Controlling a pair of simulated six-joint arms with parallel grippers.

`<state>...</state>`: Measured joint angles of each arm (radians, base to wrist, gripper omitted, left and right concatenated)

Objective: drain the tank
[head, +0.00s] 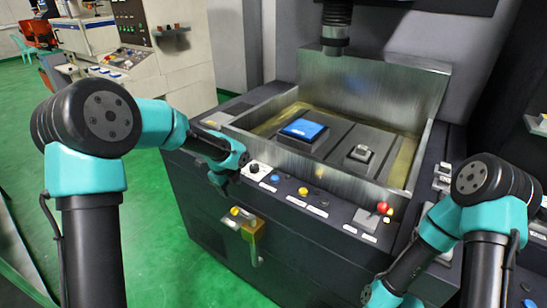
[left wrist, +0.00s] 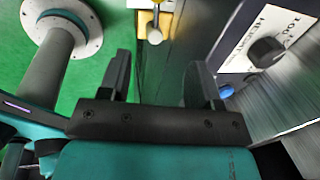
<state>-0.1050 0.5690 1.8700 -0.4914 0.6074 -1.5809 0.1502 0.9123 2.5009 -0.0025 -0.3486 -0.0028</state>
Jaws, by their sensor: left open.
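The tank (head: 428,105) is an open metal basin in the dark machine, with yellowish liquid visible around the dark blocks inside. A yellow drain valve (head: 243,224) with a small knob and a pale spout sits on the machine's front, below the panel. The valve's yellow body and knob (left wrist: 155,28) also show beyond the fingers in the left wrist view. My left gripper (left wrist: 157,75) is open and empty, apart from the valve; in the head view it is near the panel's left end, above the valve. My right gripper (head: 372,295) is low at right, its fingers not clear.
The front panel carries a black knob (head: 254,168), a blue button (head: 275,178), a yellow button (head: 303,191) and a red button (head: 382,207). A blue-topped block (head: 304,130) stands in the tank. A dark spindle (head: 335,30) hangs above. Green floor is free at left.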

